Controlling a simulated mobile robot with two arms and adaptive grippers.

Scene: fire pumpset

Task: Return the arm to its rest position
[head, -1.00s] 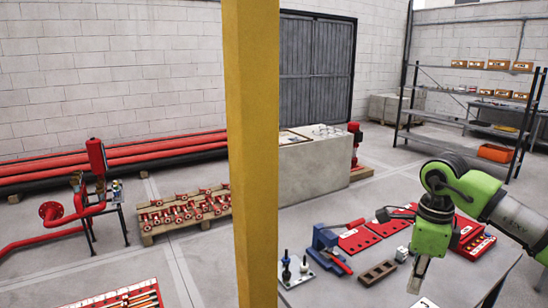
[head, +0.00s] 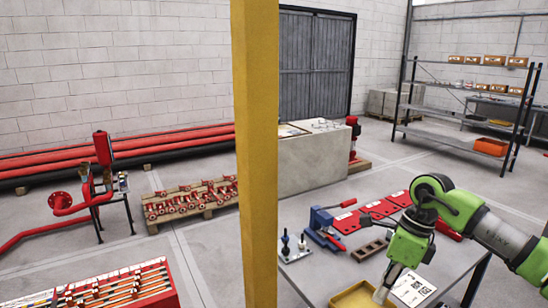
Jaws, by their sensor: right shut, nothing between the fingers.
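My right arm, green and grey, comes in from the right. Its gripper (head: 383,293) points down at the front of the workbench (head: 318,277), over or beside a yellow tray (head: 352,299). The gripper is shut and holds nothing that I can see. Whether its tip touches the tray cannot be told. My left gripper is not in view.
On the bench are a blue vise (head: 323,222), red tool boards (head: 347,221), a brown block (head: 370,250) and a white sheet with codes (head: 412,289). A yellow post (head: 257,150) stands in front. A shelf rack (head: 465,110) is at the back right.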

